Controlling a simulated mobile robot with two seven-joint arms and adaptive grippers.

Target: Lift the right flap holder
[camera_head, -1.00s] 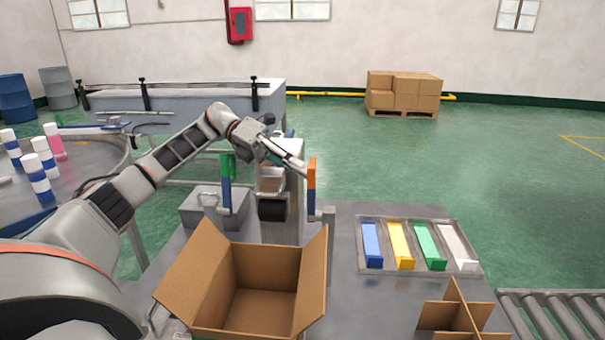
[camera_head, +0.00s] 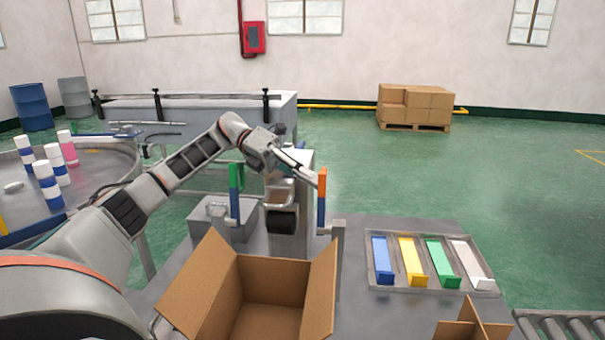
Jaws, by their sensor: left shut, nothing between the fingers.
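The right flap holder (camera_head: 321,205) stands upright at the box's back right corner, orange on top and blue below. The left flap holder (camera_head: 235,195), green over blue, stands on the other side of the machine. My left gripper (camera_head: 311,179) is shut and empty, its tips close beside the left side of the orange part. I cannot tell whether they touch it. The open cardboard box (camera_head: 273,280) sits in front, with its side flaps spread outward. My right gripper is not in view.
A tray (camera_head: 372,287) with blue, yellow, green and white blocks lies on the table to the right. A cardboard divider (camera_head: 470,328) and a roller conveyor (camera_head: 560,325) are at lower right. A round table (camera_head: 100,165) with several cans stands at left.

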